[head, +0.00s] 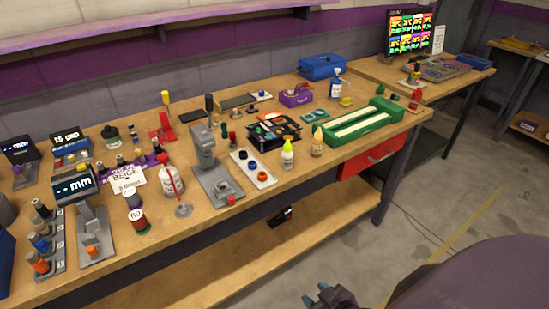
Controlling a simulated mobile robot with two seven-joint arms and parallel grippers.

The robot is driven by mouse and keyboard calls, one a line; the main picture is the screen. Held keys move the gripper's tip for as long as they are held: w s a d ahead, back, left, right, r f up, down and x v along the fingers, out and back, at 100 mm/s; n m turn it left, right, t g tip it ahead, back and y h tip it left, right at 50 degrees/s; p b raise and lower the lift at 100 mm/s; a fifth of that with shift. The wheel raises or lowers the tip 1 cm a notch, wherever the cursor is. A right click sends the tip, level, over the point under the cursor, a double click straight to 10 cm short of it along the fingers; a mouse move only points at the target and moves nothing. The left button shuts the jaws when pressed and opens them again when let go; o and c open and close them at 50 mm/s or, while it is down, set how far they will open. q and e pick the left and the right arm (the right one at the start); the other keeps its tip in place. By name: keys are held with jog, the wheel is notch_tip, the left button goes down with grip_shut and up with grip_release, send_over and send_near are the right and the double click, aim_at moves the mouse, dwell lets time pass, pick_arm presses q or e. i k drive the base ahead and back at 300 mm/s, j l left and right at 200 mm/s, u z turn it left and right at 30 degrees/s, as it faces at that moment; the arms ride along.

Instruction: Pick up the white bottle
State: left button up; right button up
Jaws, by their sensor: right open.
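Several bottles that could be called white stand upright on the wooden workbench (330,165). One is a small white bottle (287,157) with a yellow-green cap near the front edge. A cream bottle (317,143) stands just right of it. A rounder white bottle (171,181) with a red nozzle stands further left. My right gripper (315,293) is at the bottom of the view, open and empty, out in front of the bench and well apart from the bottles. My left gripper is not in view.
A green slotted track (350,138) lies right of the bottles, with a black parts tray (273,134) behind them. A grey press stand (213,181) and a white strip with rings (253,170) are left. A spray bottle (337,85) stands further back. Floor on the right is free.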

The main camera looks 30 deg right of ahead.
aim_at(287, 156)
jog(key=z, duration=1.3)
